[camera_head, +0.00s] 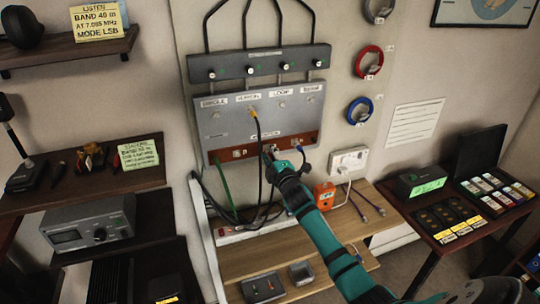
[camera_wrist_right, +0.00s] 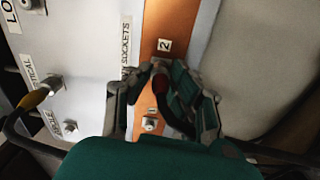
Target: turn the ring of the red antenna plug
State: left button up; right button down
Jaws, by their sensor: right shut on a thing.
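The red antenna plug (camera_wrist_right: 159,83) sits at the socket marked 2 on the copper strip (camera_wrist_right: 182,32) of the wall panel. My right gripper (camera_wrist_right: 158,76) is shut on it, one finger on each side; the fingers hide much of its ring. In the head view my right gripper (camera_head: 271,152) reaches the strip (camera_head: 252,149) from below right and covers the plug. A dark cable runs from the plug between the fingers. My left gripper is not in view.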

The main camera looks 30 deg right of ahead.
jog(key=m, duration=0.3)
jog(key=shift+f+m, duration=0.1)
jog(key=shift+m, duration=0.3)
jog(key=m, duration=0.3)
jog(key=shift+m, duration=0.3)
jog(key=m, duration=1.2)
jog(key=shift+f+m+p, duration=0.1)
jog(key=shift+m+p, duration=0.2)
jog(key=shift+m, duration=0.1)
jog(key=m, duration=0.6)
jog(key=shift+m, duration=0.4)
jog(key=c, duration=1.5)
grip_release()
jog(key=o, duration=0.3)
jog(key=shift+s, duration=0.1)
